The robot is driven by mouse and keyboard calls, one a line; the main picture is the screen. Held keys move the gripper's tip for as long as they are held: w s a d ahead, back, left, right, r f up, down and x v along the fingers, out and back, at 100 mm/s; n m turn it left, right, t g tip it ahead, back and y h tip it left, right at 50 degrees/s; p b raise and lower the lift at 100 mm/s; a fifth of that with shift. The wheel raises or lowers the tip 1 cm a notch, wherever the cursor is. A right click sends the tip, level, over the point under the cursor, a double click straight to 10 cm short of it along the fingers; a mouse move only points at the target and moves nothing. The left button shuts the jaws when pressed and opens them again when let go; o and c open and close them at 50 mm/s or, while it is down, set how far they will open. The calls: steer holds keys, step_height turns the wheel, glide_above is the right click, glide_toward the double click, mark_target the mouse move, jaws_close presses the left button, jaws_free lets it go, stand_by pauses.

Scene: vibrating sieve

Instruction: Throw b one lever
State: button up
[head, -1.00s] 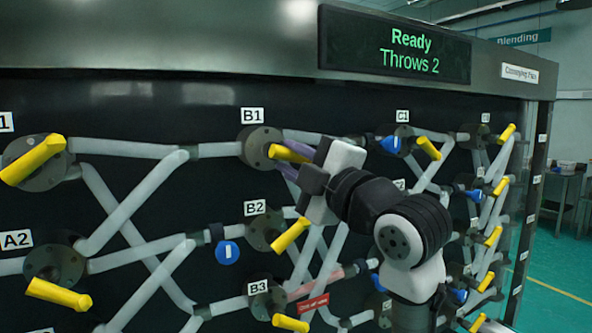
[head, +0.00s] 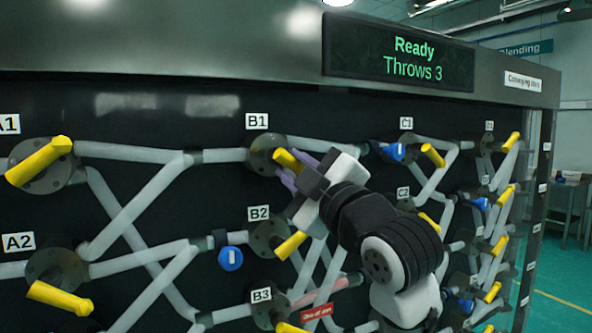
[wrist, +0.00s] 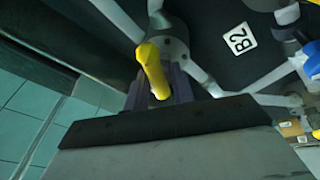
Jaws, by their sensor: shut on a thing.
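The B1 lever (head: 288,160) is a yellow handle on a grey round flange (head: 262,150), under the label B1 (head: 257,121). It now points down to the right. My gripper (head: 294,172) is at this lever, its purple-grey fingers on either side of the handle, shut on it. In the wrist view the yellow handle (wrist: 154,72) stands between the fingers, in front of its flange; the finger ends are partly hidden by the gripper body. The display (head: 412,62) reads "Ready" and "Throws 3".
The B2 lever (head: 290,246) is close below my gripper, and the B3 lever (head: 290,328) is lower. The A1 lever (head: 40,160) and A2 lever (head: 60,299) are at left. A blue round tag (head: 229,258) and a red tag (head: 316,312) hang on the pipes.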

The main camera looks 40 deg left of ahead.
steer(key=shift+w+d+r, duration=0.2)
steer(key=shift+d+r, duration=0.05)
steer(key=shift+r, duration=0.15)
steer(key=o, duration=0.8)
steer(key=shift+o, duration=0.2)
steer(key=shift+a+f, duration=0.1)
steer(key=shift+f, duration=0.05)
steer(key=shift+s, duration=0.1)
steer(key=b+v, duration=0.4)
steer(key=v, duration=0.9)
steer(key=shift+d+f, duration=0.15)
steer(key=shift+d, duration=0.2)
steer(key=shift+s+a, duration=0.1)
